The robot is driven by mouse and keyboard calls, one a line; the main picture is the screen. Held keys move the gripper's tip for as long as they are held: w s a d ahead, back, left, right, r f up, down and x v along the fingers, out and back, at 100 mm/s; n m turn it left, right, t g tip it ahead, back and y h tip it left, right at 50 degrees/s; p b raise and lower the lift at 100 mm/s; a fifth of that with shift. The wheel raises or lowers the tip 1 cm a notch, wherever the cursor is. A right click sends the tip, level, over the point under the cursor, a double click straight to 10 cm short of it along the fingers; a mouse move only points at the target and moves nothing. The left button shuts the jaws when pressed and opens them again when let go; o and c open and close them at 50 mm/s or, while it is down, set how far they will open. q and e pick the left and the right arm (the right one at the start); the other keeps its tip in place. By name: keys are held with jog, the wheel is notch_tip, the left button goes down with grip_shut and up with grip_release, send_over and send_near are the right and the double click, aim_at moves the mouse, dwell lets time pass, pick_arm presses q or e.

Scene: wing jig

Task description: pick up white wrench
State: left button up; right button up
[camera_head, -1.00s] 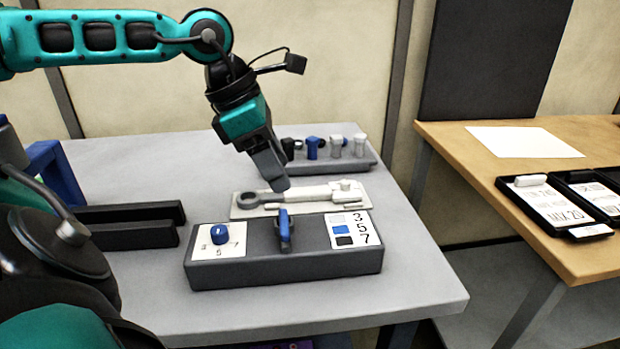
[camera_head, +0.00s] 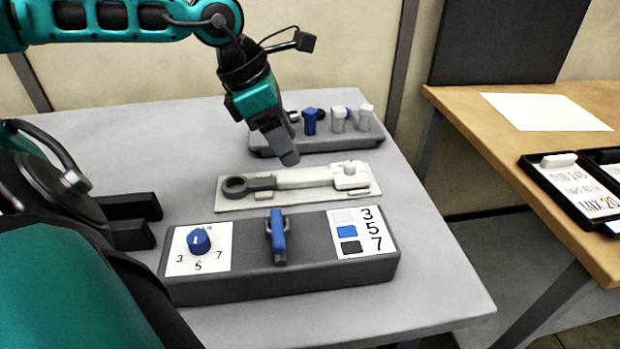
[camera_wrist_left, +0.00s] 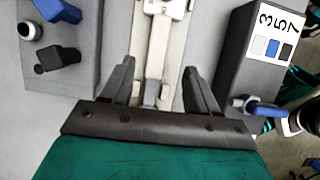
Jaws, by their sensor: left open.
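My left gripper (camera_head: 285,158) points down between the rack and a white plate with a pale bar, and partly hides the rack's left end. In the left wrist view its fingers (camera_wrist_left: 157,78) are apart, empty, with the bar (camera_wrist_left: 157,50) appearing between them.
A dark box with a blue dial (camera_head: 200,241), a blue lever (camera_head: 278,235) and a 3-5-7 colour card (camera_head: 362,232) stands in front of the plate (camera_head: 222,202). A wooden table (camera_head: 460,105) with black trays stands at the right.

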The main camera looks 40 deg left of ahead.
aim_at(308, 174)
pick_arm(q)
jog(key=shift+w+x, duration=0.1)
jog(key=shift+x, duration=1.25)
jog(key=shift+w+x, duration=0.15)
jog(key=shift+x, duration=2.1)
jog(key=shift+f, duration=0.1)
grip_shut()
